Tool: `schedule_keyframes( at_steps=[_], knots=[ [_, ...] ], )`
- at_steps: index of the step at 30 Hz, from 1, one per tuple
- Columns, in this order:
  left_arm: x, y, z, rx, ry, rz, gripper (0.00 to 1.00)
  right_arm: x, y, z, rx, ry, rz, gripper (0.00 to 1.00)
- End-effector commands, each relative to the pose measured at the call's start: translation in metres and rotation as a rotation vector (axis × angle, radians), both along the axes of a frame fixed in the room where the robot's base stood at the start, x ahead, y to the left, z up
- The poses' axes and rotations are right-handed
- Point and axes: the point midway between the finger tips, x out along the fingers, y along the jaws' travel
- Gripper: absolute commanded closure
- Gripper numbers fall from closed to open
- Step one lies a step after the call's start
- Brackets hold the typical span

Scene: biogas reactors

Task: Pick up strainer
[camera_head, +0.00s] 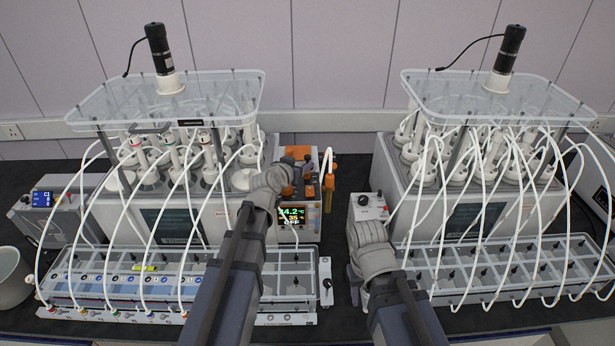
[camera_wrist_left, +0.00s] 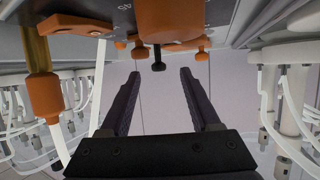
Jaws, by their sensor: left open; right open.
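I cannot make out a strainer for certain in either view. My left gripper (camera_wrist_left: 160,75) is open and empty in the left wrist view, its two dark fingers spread. Beyond its tips are orange fittings and a small black peg (camera_wrist_left: 158,58) on a grey device; the peg appears between the fingers, apart from them.
Two reactor units with clear top plates (camera_head: 180,97) (camera_head: 490,97) stand left and right, with many white hoses in front. Clear compartment racks (camera_head: 285,285) (camera_head: 500,265) lie before them. A pale round vessel (camera_head: 10,280) stands at far left.

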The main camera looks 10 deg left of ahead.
Motion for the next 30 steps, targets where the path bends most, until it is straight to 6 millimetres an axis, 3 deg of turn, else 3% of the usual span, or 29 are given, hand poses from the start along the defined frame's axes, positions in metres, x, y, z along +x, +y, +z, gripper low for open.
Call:
schedule_keyframes(
  at_steps=[8,16,30],
  knots=[
    [0.038,-0.009,-0.018,0.000,-0.001,-0.001,0.37,0.000,0.000,-0.018,0.000,0.000,-0.001,0.50],
    [0.040,-0.010,-0.017,0.000,0.000,0.000,0.37,0.000,0.000,-0.018,0.000,0.000,-0.001,0.50],
    [0.039,-0.010,-0.018,0.000,0.000,0.000,0.90,0.000,0.000,-0.018,0.000,0.000,-0.001,0.50]
  ],
)
